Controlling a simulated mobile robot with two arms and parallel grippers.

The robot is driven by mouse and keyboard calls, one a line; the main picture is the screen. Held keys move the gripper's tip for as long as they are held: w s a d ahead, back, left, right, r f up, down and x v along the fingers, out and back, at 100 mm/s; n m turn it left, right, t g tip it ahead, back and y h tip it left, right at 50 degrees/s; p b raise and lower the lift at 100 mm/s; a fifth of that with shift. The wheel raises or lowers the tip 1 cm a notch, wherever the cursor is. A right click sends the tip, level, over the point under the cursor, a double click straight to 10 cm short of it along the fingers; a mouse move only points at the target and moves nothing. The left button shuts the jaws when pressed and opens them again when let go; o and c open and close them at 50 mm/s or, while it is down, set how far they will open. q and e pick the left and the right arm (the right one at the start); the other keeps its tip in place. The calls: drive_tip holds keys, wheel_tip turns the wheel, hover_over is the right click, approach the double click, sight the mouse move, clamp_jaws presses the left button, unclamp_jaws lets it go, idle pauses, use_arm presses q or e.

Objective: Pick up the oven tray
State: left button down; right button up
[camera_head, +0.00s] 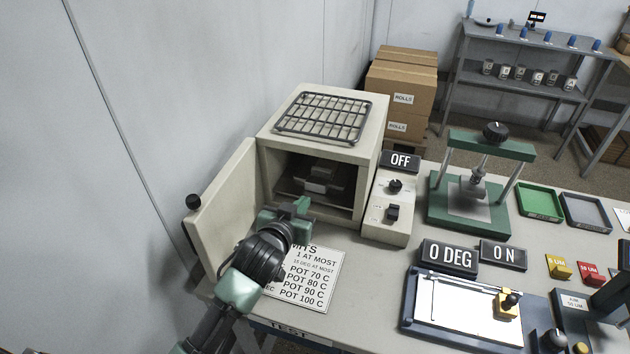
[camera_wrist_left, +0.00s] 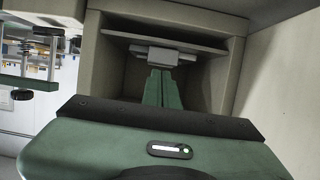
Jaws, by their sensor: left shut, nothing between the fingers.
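A dark wire rack (camera_head: 322,115) lies flat on top of the beige oven (camera_head: 283,150). The oven door (camera_head: 225,205) stands wide open to the left. Inside the oven is a grey piece with a block-like front (camera_head: 322,178), also seen in the left wrist view (camera_wrist_left: 157,56); I cannot tell whether this or the rack is the oven tray. My left gripper (camera_head: 303,206) is in front of the oven opening, fingers together and empty. In the left wrist view its green fingers (camera_wrist_left: 158,88) point into the oven toward the grey piece. My right gripper is not seen.
A switch box (camera_head: 388,212) with an OFF sign (camera_head: 400,161) stands right of the oven. A printed limits sheet (camera_head: 315,275) lies in front. A green press (camera_head: 470,205) and a coating plate (camera_head: 463,310) stand farther right. The open door bounds the left side.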

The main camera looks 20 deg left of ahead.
use_arm(q)
approach(317, 183)
drive_tip(key=w, duration=0.2)
drive_tip(key=w+p, duration=0.1)
drive_tip(key=w, duration=0.3)
drive_tip(key=shift+w+d+f+p, duration=0.1)
drive_tip(key=shift+w+d+p, duration=0.05)
drive_tip(key=shift+w+p, duration=0.15)
drive_tip(key=shift+f+p, duration=0.35)
drive_tip(key=shift+f, duration=0.5)
drive_tip(key=shift+s, duration=0.15)
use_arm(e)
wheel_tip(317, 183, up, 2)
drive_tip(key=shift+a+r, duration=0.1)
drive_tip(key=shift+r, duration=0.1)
use_arm(q)
drive_tip(key=shift+f, duration=0.1)
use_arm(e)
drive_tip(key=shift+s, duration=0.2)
use_arm(q)
drive_tip(key=shift+s, duration=0.1)
